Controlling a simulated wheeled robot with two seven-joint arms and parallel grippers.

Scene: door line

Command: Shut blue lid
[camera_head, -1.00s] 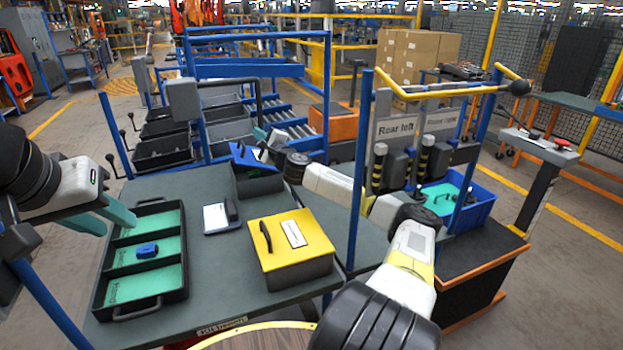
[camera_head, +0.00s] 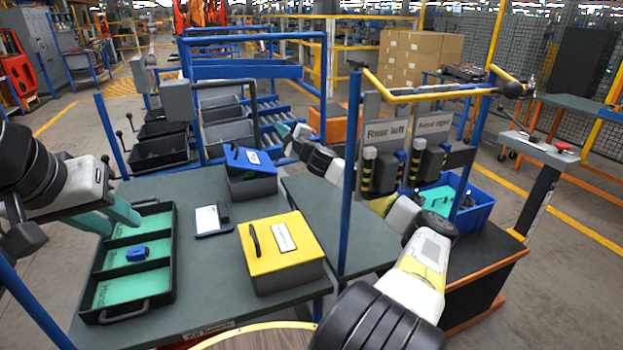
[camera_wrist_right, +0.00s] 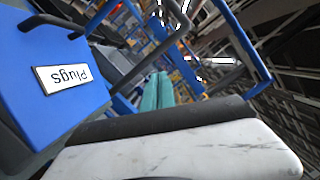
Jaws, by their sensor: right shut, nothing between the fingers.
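The blue lid (camera_head: 240,160) sits over a small dark box (camera_head: 252,187) at the back of the table. Its label reads "Plugs", and it also fills the left of the right wrist view (camera_wrist_right: 35,100). The lid looks slanted, and I cannot tell if it is flush with the box rim. My right gripper (camera_head: 281,130) is behind and to the right of the lid, apart from it. Its teal fingers (camera_wrist_right: 158,92) are together and empty in the wrist view. My left gripper (camera_head: 123,227) is open and empty above the tray at left.
A dark tray (camera_head: 172,270) with green compartments holds a small blue object (camera_head: 137,254). A yellow-lidded box (camera_head: 280,250) stands in front of the blue-lidded one. A white-and-dark item (camera_head: 207,220) lies between.

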